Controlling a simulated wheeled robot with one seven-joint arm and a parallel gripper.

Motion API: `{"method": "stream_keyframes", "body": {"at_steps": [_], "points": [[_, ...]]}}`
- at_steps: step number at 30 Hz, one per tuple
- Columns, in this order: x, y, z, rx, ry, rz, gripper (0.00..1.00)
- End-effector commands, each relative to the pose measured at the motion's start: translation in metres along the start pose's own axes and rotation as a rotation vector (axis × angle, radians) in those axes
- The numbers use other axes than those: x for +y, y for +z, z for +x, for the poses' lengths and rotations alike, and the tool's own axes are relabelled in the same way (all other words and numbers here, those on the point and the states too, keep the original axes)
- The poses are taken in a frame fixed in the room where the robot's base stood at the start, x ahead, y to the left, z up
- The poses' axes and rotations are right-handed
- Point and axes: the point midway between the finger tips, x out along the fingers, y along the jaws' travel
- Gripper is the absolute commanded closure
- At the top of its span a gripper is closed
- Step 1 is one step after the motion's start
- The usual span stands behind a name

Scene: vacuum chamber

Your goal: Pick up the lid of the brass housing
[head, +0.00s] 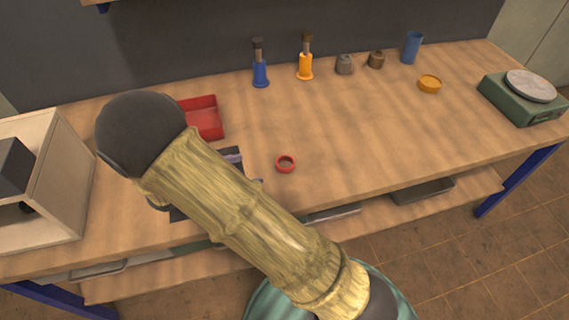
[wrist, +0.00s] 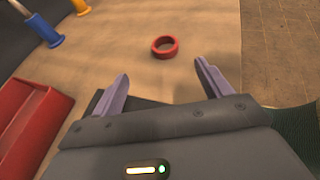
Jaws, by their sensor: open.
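A small brownish, brass-like pot with a knobbed top (head: 376,59) stands at the back of the bench in the head view. It may be the brass housing with its lid on, but it is too small to be sure. A similar grey pot (head: 345,65) stands just left of it. My gripper (wrist: 163,78) is open and empty, its two purple fingers apart. In the head view my gripper (head: 246,168) is partly hidden behind my arm, over the front left of the bench, well away from both pots. Neither pot shows in the wrist view.
A red ring (head: 286,164) lies just beyond my fingertips; it also shows in the wrist view (wrist: 165,47). A red tray (head: 207,118), blue (head: 260,70) and orange (head: 305,65) bottles, a blue cup (head: 411,48), a yellow disc (head: 429,83) and a green scale (head: 520,100) surround clear bench.

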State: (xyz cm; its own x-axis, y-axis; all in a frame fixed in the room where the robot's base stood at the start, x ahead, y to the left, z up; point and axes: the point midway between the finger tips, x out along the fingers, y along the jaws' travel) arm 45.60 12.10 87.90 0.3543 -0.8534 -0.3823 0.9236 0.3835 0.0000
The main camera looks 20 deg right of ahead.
Motion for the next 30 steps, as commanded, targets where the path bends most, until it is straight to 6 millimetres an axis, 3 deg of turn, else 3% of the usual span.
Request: {"method": "stream_keyframes", "body": {"at_steps": [12,26,30], "points": [[-0.001,0.0,0.072,-0.001,-0.003,-0.002,0.22],[-0.002,-0.001,0.083,0.0,-0.001,-0.001,0.22],[-0.006,-0.002,0.098,0.0,-0.009,0.0,0.22]]}}
